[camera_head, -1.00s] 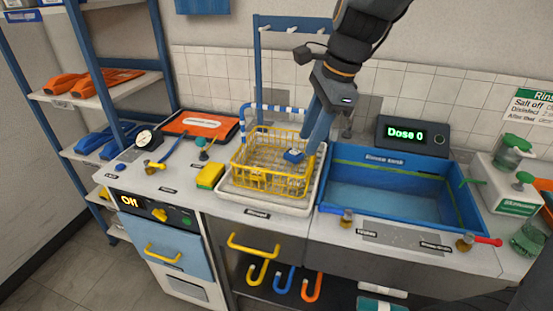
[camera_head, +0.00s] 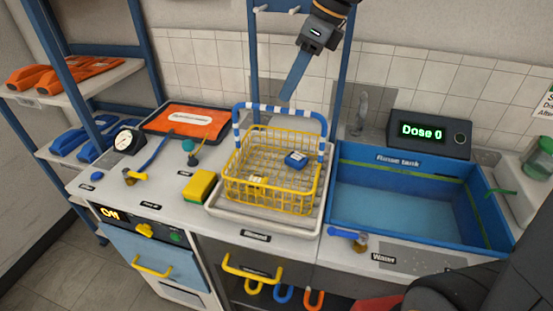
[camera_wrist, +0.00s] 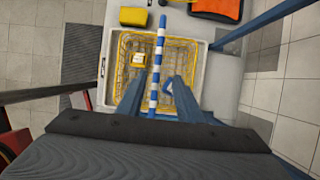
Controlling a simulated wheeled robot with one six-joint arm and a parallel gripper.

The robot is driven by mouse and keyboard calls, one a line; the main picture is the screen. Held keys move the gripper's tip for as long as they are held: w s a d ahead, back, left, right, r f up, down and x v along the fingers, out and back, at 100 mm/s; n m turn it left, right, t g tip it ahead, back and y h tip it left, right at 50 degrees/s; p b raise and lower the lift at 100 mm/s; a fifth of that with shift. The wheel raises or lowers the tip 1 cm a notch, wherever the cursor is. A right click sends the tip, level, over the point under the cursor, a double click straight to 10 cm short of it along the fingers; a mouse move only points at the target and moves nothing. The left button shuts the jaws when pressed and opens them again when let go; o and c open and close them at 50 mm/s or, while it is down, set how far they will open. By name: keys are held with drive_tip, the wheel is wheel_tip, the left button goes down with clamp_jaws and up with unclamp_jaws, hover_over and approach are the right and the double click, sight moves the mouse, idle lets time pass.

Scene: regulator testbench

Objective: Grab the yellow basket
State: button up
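The yellow wire basket (camera_head: 235,170) stands in a white tray on the counter, with its blue-and-white striped handle (camera_head: 275,107) upright across it. A small blue item (camera_head: 297,158) lies inside. My gripper (camera_head: 286,97) is above the basket, near the handle's top in the head view; depth is hard to tell there. In the wrist view, its two blue fingers (camera_wrist: 157,92) are spread apart, with the striped handle (camera_wrist: 158,60) in the gap between them. The basket (camera_wrist: 190,52) shows below. I see no finger closed on the handle.
The white tray (camera_head: 268,223) holds the basket. A blue rinse tank (camera_head: 400,215) is at its right, and a yellow sponge (camera_head: 200,187) at its left. A blue rack post (camera_head: 340,75) rises behind. An orange-topped case (camera_head: 188,121) lies back left.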

sight(278, 110)
drive_tip(key=x, duration=0.2)
drive_tip(key=p+x, duration=0.1)
drive_tip(key=x, duration=0.3)
drive_tip(key=shift+s+a+f, duration=0.2)
drive_tip(key=shift+s+a, duration=0.05)
drive_tip(key=shift+a, duration=0.05)
drive_tip(key=shift+w+a+f, duration=0.15)
drive_tip(key=shift+f, duration=0.3)
drive_tip(key=shift+f+p, duration=0.25)
drive_tip(key=shift+p, duration=0.3)
clamp_jaws()
idle(1.1)
